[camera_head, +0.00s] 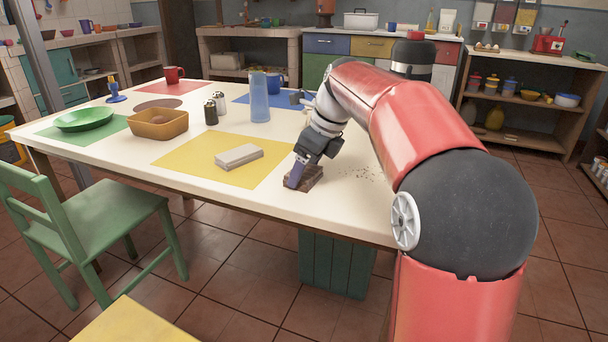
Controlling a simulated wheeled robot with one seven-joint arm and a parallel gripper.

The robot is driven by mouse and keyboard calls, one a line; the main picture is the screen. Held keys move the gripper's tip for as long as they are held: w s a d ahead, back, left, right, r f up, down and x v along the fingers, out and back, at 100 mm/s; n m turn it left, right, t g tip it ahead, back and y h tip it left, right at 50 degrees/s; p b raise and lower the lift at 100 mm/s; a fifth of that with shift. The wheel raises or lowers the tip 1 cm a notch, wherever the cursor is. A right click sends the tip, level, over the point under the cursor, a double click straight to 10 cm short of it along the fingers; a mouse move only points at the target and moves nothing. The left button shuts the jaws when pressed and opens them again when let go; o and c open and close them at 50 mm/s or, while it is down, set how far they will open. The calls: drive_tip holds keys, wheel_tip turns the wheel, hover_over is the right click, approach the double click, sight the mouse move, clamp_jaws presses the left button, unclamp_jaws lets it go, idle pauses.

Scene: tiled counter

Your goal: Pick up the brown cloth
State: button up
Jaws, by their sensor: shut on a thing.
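The brown cloth (312,181) lies folded on the white table, at the right edge of the yellow placemat. My gripper (294,183) reaches down to it from the upper right. It is shut on the left part of the cloth. The fingertips are partly hidden by the gripper body and the cloth. The cloth appears to rest at table height; I cannot tell whether it is lifted at all.
A pale block (239,157) lies on the yellow placemat (200,160) left of my gripper. Behind stand a blue glass (260,98), two shakers (211,112) and an orange-brown dish (157,125). Dark crumbs (365,173) lie right of the cloth. A green chair (95,222) stands at the front left.

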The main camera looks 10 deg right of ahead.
sight(306, 171)
drive_tip(key=shift+r, duration=0.1)
wheel_tip(306, 171, up, 20)
drive_tip(key=p, duration=0.3)
drive_tip(key=shift+p, duration=0.3)
